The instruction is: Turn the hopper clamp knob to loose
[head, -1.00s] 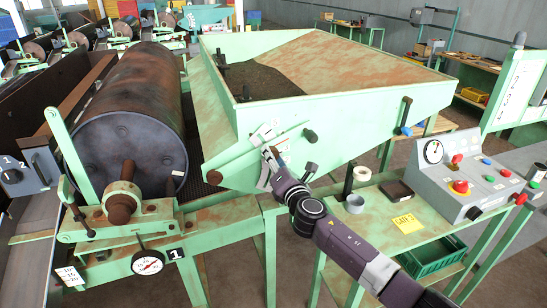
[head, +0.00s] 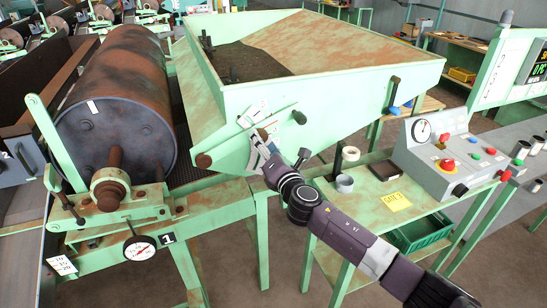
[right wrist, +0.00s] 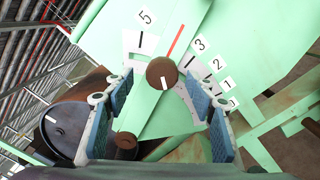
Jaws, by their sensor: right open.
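A round brown knob (right wrist: 161,72) with a white line on its face sits at the foot of a red pointer (right wrist: 175,42), on a numbered scale on the green hopper wall. I take it for the hopper clamp knob; no word "loose" is readable. In the head view the hopper (head: 225,115) carries this scale low on its front side. My right gripper (right wrist: 161,98) is open, with its blue-padded fingers either side of the knob and visible gaps to it. In the head view the right gripper (head: 262,150) partly hides the scale. My left gripper is not in view.
A large rusty drum (head: 118,85) stands left of the hopper. A black-ended handle (head: 299,117) sticks out close to my right gripper. A green side table with a tape roll (head: 344,183) and a grey control box (head: 440,155) stands to the right.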

